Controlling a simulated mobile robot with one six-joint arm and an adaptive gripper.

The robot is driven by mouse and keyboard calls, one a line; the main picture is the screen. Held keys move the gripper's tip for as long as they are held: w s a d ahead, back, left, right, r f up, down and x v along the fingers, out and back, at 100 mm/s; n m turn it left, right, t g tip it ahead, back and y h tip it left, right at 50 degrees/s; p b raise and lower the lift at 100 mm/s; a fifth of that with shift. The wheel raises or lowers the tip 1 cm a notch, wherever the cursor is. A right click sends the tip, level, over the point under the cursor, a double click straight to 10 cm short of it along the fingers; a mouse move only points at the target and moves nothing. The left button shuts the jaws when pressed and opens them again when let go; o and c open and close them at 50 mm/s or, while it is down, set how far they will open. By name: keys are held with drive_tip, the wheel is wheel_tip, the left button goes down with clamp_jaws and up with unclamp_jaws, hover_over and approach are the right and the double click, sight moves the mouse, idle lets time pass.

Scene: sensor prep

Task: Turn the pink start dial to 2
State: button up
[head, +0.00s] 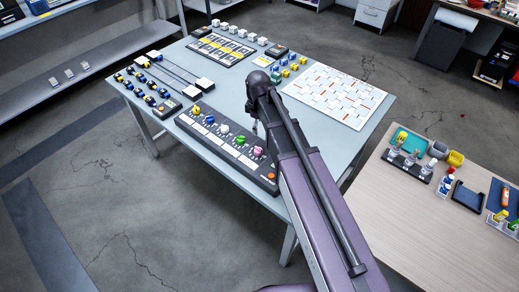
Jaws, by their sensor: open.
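A dark control panel (205,137) lies along the front edge of the grey-blue table, with a row of coloured dials and white labels. The pink dial (258,151) is near the panel's right end, right of the green dial (240,141). Its pointer and numbers are too small to read. My gripper (255,127) is above and behind the panel, near the pink dial and apart from it as far as I can tell. It is open, with nothing seen in it. My arm hides most of its fingers.
An orange button (271,177) sits at the panel's right end. A white board (335,96) lies behind my arm, and small coloured blocks (284,73) stand to its left. Cabled white boxes (204,84) lie at the left. A wooden table (410,210) stands at the right.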

sight(258, 148)
drive_tip(key=shift+f, duration=0.15)
wheel_tip(258, 148, down, 14)
drive_tip(key=b, duration=1.3)
drive_tip(key=shift+r+b, duration=0.2)
drive_tip(key=shift+b, duration=0.2)
